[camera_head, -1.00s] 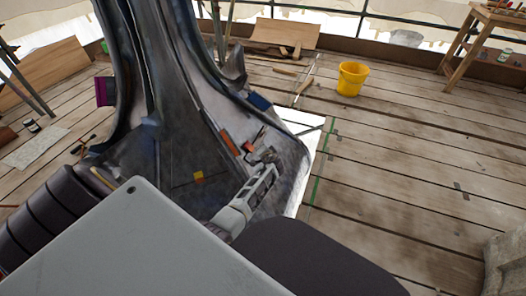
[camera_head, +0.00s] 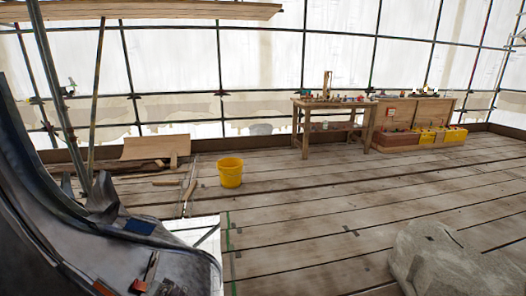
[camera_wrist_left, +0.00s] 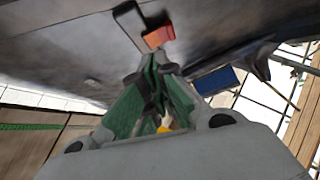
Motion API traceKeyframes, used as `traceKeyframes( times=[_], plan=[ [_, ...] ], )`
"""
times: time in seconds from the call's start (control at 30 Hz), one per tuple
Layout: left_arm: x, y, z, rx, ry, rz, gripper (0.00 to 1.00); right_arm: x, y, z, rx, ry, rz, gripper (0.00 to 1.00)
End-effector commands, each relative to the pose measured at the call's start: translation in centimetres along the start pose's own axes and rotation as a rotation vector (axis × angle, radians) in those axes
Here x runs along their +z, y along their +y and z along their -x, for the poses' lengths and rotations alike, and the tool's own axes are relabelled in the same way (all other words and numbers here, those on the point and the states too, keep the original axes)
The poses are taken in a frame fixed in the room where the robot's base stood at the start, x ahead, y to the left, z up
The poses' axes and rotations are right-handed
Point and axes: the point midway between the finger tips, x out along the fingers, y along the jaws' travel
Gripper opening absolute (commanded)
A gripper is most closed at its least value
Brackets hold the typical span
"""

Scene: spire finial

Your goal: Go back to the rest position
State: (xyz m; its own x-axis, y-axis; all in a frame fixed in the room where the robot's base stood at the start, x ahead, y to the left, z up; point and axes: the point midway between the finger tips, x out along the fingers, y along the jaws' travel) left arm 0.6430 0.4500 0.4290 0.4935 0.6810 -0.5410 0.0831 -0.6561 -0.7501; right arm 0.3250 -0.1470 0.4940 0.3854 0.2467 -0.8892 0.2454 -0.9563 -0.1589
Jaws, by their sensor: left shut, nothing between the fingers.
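My left gripper (camera_wrist_left: 155,92) shows in the left wrist view with its fingers together and nothing between them. It is close to the dark grey metal spire (camera_wrist_left: 60,45), beside an orange-red piece (camera_wrist_left: 158,37) and a blue patch (camera_wrist_left: 220,80) on it. I cannot tell whether it touches the metal. In the head view the flared foot of the spire (camera_head: 60,240) fills the lower left, with the blue patch (camera_head: 139,226) on it. My right gripper is not in view.
A yellow bucket (camera_head: 230,173) stands on the plank floor (camera_head: 300,200). A wooden workbench (camera_head: 330,104) with tools and yellow bins (camera_head: 440,136) stand at the back. A grey stone block (camera_head: 440,260) is at lower right. Scaffold poles stand at left. The middle floor is clear.

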Motion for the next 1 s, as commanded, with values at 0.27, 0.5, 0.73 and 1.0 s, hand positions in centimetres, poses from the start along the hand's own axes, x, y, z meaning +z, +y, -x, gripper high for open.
traceKeyframes(
  times=[0.27,0.5,0.73,1.0],
  plan=[
    [-2.9,-1.4,2.7,0.117,-0.018,0.139,0.0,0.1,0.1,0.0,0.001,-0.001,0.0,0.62],
    [-8.0,-3.3,7.4,0.242,0.049,0.263,0.0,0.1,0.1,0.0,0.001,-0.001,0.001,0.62],
    [-11.7,-4.4,12.8,0.37,0.137,0.34,0.0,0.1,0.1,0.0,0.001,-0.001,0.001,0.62],
    [-13.2,-3.9,19.7,0.531,0.231,0.377,0.0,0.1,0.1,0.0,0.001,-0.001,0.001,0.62]
  ],
)
